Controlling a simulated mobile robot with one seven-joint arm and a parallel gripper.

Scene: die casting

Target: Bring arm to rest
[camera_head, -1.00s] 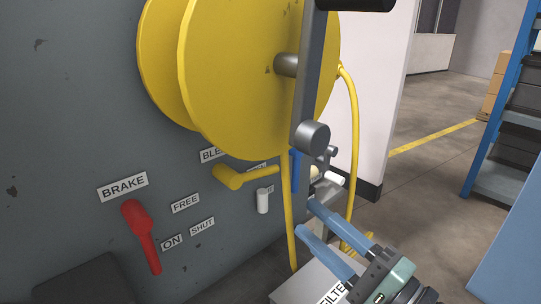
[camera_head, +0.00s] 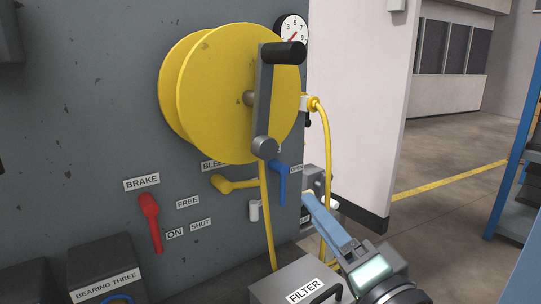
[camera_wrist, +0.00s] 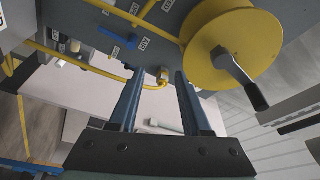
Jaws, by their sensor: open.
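My gripper (camera_head: 306,203) is at the lower right of the head view, with blue fingers pointing up and left toward the panel. In the wrist view my gripper (camera_wrist: 157,78) shows two blue fingers spread apart with nothing between them. It is open and empty. The yellow hose reel (camera_head: 225,100) with its grey crank arm and black handle (camera_head: 284,53) is above and to the left of the gripper. The reel also shows in the wrist view (camera_wrist: 238,45), right of the fingers.
A red brake lever (camera_head: 150,222), a yellow lever (camera_head: 232,185) and a blue lever (camera_head: 281,182) are on the grey panel. A yellow hose (camera_head: 328,170) hangs near the gripper. A filter box (camera_head: 285,283) stands below. Open floor (camera_head: 440,225) lies right, before blue shelving (camera_head: 515,185).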

